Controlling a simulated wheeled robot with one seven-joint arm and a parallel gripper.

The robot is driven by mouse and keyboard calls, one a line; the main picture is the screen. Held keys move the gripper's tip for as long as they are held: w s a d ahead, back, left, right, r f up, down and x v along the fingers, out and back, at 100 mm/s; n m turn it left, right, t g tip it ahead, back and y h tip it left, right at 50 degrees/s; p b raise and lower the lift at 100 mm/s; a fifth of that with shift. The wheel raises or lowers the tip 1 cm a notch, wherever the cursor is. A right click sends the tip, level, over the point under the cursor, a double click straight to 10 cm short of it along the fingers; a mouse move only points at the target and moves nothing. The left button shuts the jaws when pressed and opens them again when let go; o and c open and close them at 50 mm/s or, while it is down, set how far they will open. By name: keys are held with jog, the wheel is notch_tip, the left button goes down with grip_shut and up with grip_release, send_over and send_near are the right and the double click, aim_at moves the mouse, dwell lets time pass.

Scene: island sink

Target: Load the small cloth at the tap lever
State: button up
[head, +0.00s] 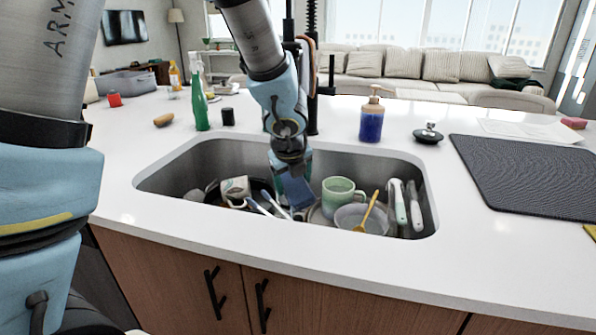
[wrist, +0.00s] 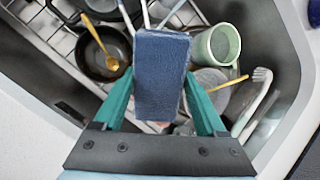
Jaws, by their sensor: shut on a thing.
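My gripper (head: 291,168) reaches down into the sink in the head view. It is shut on a small dark blue cloth (head: 297,192), held above the dishes. In the wrist view the same cloth (wrist: 160,75) is a folded, block-like piece between my green fingers. The black tap (head: 313,75) rises behind the sink, partly hidden by my arm. I cannot clearly make out its lever, and the tap is not seen in the wrist view.
The sink holds a green mug (head: 340,196), a bowl (head: 362,218), a yellow spoon (head: 369,206), brushes and a dark pan (wrist: 103,52). A green spray bottle (head: 199,100) and a blue soap dispenser (head: 372,120) stand behind the sink. A dark mat (head: 525,175) lies right.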

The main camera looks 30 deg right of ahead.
aim_at(293, 187)
jog(key=shift+s+a+r+p, duration=0.25)
jog(key=shift+s+a+r, duration=0.2)
jog(key=shift+s+r, duration=0.25)
jog(key=shift+s+a+r+p, duration=0.2)
jog(key=shift+s+a+r, duration=0.25)
jog(key=shift+s+r, duration=0.25)
